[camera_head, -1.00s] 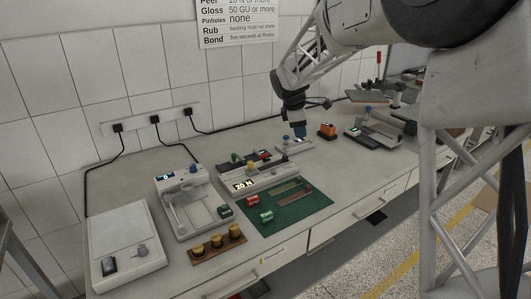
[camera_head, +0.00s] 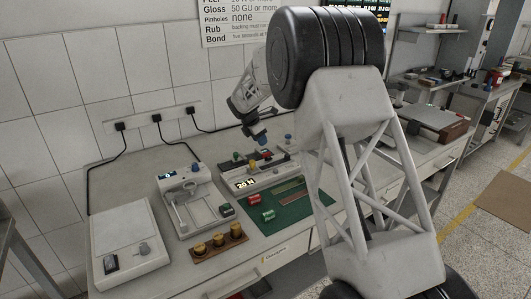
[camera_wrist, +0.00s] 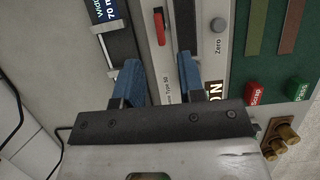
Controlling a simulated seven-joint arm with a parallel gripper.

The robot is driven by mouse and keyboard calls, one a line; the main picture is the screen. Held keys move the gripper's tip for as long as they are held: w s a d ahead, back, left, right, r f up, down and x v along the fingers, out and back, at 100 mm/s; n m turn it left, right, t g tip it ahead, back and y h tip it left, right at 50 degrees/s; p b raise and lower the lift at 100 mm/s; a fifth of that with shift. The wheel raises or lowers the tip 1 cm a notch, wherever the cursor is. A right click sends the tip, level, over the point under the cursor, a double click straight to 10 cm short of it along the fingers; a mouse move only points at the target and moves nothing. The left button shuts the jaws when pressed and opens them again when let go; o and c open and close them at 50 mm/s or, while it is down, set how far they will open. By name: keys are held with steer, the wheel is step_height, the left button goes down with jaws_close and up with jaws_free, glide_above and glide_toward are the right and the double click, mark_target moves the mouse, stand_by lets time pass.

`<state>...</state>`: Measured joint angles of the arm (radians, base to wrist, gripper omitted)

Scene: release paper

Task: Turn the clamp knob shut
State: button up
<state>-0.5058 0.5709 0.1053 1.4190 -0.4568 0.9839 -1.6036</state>
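The peel tester (camera_head: 256,178), a grey device with a lit "20 N" display, stands on the bench behind the green mat. A red elongated piece (camera_wrist: 160,26) on it looks like the clamp knob, though I cannot be sure. It also shows as a small red bar on the tester in the head view (camera_head: 263,155). My gripper (camera_head: 261,139) hangs just above the tester, pointing down. In the wrist view, its two blue fingers (camera_wrist: 158,76) are apart and nothing is between the tips. The red piece lies ahead of the gap, apart from the fingers.
A green mat (camera_head: 283,212) with strips and red and green blocks lies in front. A wooden rack of brass weights (camera_head: 220,243), a device with a clear cover (camera_head: 189,203) and a white scale (camera_head: 127,243) stand left.

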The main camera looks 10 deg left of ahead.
mark_target(266, 153)
stand_by(0.4)
steer(key=shift+x, duration=3.9)
steer(key=shift+c, duration=0.4)
jaws_close()
